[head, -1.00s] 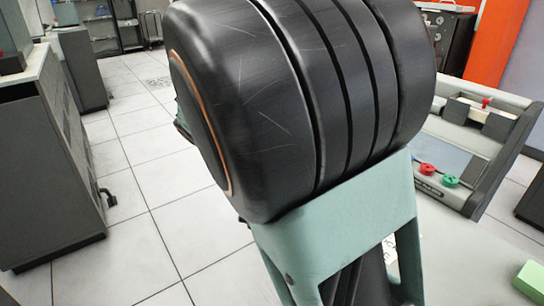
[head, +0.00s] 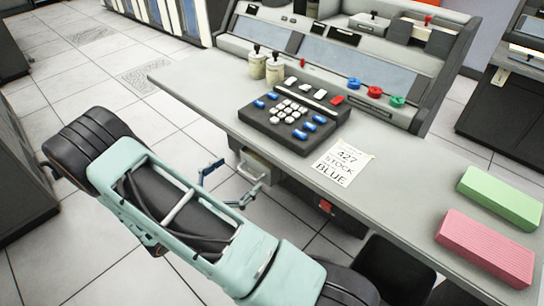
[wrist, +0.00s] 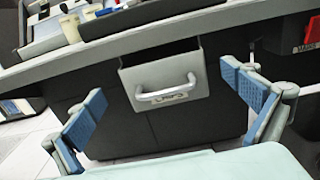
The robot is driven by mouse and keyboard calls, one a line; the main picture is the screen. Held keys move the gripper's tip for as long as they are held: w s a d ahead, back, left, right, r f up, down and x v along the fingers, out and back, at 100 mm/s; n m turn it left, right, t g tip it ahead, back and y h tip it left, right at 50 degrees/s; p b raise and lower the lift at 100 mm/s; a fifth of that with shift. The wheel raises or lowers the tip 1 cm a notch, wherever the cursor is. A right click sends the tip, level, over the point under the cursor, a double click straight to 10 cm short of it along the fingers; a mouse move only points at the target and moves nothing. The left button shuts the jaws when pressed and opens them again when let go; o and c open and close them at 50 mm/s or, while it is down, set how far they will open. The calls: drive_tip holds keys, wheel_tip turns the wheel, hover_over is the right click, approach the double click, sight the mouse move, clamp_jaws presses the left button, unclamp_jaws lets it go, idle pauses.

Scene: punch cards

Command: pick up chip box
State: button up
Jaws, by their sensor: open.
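The chip box appears to be the grey box (wrist: 195,73) with a pale bar handle (wrist: 168,92) on its front, hung under the desk's front edge; its small label is too small to read surely. In the head view the box (head: 257,166) is partly hidden behind my gripper (head: 230,186). My gripper (wrist: 167,103) is open and empty, with its blue-padded fingers to the left and right of the handle in the wrist view. It appears apart from the box, in front of it.
The desk (head: 400,190) carries a keypad (head: 290,115), two cream bottles, a paper note (head: 344,163), and green (head: 500,197) and pink (head: 485,247) card stacks. A red item (head: 326,206) is under the desk right of the box. Tiled floor is open at left.

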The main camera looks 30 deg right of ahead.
drive_tip(key=b+x, duration=0.2)
drive_tip(key=x, duration=0.7)
drive_tip(key=shift+d, duration=0.3)
drive_tip(key=c, duration=1.1)
drive_tip(key=shift+c, duration=0.2)
